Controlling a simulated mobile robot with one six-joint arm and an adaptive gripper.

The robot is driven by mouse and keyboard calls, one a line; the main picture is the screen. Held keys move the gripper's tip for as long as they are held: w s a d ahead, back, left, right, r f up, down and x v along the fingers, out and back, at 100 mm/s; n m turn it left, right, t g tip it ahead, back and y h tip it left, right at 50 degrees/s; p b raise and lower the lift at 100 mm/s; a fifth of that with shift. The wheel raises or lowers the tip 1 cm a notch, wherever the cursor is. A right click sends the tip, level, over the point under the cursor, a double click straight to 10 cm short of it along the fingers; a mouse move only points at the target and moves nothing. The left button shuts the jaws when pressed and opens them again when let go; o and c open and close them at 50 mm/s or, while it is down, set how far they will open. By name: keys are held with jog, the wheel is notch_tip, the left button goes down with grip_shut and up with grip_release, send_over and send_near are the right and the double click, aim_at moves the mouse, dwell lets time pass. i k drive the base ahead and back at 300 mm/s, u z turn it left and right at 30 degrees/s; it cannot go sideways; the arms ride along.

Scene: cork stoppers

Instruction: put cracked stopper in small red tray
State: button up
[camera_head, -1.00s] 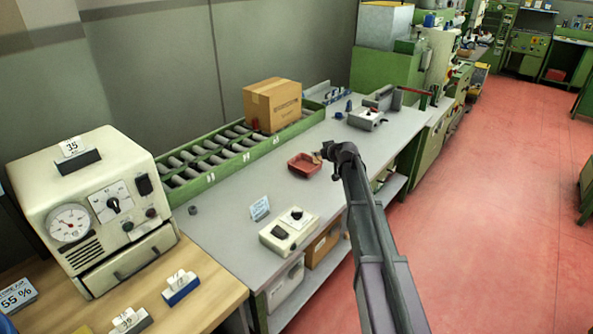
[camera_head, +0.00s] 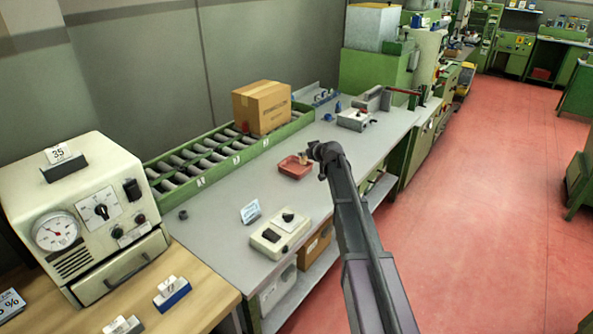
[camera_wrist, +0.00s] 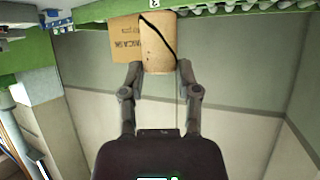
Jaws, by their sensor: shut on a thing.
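The small red tray (camera_head: 290,172) sits on the grey bench in the head view and looks empty. My gripper (camera_head: 309,153) is beside the tray's back right rim. In the wrist view my gripper (camera_wrist: 160,68) is shut on the cracked stopper (camera_wrist: 158,48), a tan cork with a dark crack line running across it. The stopper also shows small in the head view (camera_head: 304,157), at or above the tray's back right edge. I cannot tell its exact height over the tray.
A cardboard box (camera_head: 262,107) stands on the green roller conveyor (camera_head: 215,157) behind. A switch box (camera_head: 280,233) and a blue-white sign (camera_head: 250,211) stand in front on the bench. A grey device (camera_head: 356,119) stands farther back. Bare bench surrounds the tray.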

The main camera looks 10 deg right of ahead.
aim_at(295, 169)
jog(key=z, duration=0.05)
jog(key=i, duration=0.95)
jog(key=u, duration=0.05)
